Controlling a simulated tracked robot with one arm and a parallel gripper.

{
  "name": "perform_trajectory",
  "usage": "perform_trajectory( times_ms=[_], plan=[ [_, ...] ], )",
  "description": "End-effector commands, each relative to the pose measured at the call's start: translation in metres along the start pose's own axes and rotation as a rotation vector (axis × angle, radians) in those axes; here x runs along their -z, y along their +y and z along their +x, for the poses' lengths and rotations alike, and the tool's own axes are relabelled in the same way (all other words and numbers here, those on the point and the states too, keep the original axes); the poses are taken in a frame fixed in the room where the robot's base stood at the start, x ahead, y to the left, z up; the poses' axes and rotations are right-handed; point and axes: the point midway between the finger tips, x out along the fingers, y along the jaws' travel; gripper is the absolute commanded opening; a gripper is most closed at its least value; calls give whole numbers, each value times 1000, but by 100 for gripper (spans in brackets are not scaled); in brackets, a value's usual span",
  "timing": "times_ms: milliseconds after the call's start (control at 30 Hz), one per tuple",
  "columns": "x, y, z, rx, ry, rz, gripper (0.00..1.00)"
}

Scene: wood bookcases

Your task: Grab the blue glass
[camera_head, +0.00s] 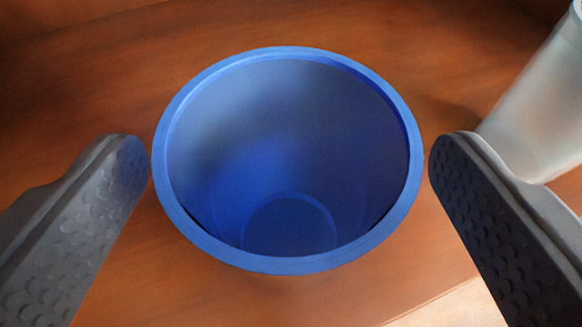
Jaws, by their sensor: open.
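The blue glass (288,263) stands on a brown wooden shelf in the middle of the head camera view. I look down into its open top, and its inside looks empty. My gripper (288,155) is open, with one dark textured finger on the left of the glass and one on the right. The left fingertip is very close to the rim, and the right fingertip is close to the opposite rim. I cannot tell whether either finger touches the glass. The outer wall and base of the glass are mostly hidden below the rim.
A pale, whitish cup-like object (538,110) stands at the right edge, just beyond the right finger, and is cut off by the frame. The wooden shelf (120,75) is bare to the left and behind the glass. A bright patch shows at the lower right.

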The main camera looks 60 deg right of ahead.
Motion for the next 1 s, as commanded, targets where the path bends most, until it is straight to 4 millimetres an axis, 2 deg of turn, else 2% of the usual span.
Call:
perform_trajectory(
  times_ms=[100, 200, 467, 700, 1000],
  plan=[
    [-1, 1, 17, -2, 1, 2, 84],
    [0, 0, 23, 0, 1, 3, 84],
    [0, 0, 24, 1, 0, 2, 84],
    [0, 0, 24, 0, 0, 1, 17],
    [2, 0, 23, 0, 0, 2, 16]
  ],
)
